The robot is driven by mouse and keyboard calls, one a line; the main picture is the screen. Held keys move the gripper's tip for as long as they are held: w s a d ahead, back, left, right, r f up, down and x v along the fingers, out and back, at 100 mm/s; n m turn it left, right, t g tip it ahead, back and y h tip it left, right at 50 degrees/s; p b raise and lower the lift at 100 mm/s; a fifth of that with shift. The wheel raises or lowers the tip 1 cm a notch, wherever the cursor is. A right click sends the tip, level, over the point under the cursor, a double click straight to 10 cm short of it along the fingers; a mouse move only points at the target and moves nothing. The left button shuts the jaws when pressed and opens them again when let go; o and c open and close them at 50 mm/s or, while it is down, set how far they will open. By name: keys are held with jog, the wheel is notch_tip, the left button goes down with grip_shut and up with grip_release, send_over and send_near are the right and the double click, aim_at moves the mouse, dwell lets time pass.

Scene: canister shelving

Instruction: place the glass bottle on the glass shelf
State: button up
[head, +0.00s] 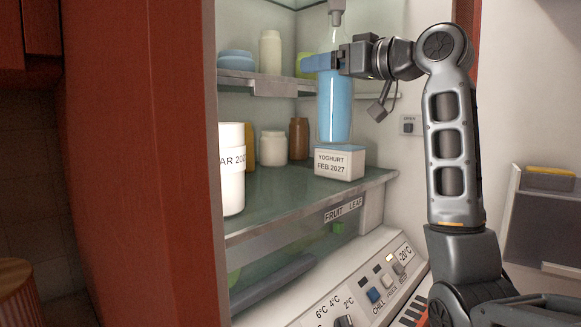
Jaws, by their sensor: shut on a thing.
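The glass bottle (335,112) has a blue lower body, a clear upper part and a grey cap. It is upright inside the open cabinet. My gripper (325,62) is shut on it at its upper part, reaching in from the right. The bottle's base appears just above or behind a yoghurt box (338,165); I cannot tell whether they touch. The glass shelf (285,196) is a greenish pane with a metal front edge, below the bottle. The box stands near its front right.
A white canister (232,170) stands at the shelf's front left. A cream jar (273,148) and a brown bottle (298,138) stand behind. An upper shelf (270,86) holds more containers. A control panel (365,285) lies below. Bare glass shows between canister and box.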

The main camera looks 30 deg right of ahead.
jog(key=w+a+f+p, duration=0.2)
jog(key=w+a+f, duration=0.4)
jog(key=a+f, duration=0.3)
jog(key=shift+w+f+p, duration=0.3)
jog(key=shift+f, duration=0.45)
jog(key=shift+a+f, duration=0.1)
jog(key=shift+f, duration=0.05)
jog(key=o, duration=1.7)
jog(key=shift+f, duration=0.1)
jog(key=b+v, duration=0.2)
jog(key=v, duration=1)
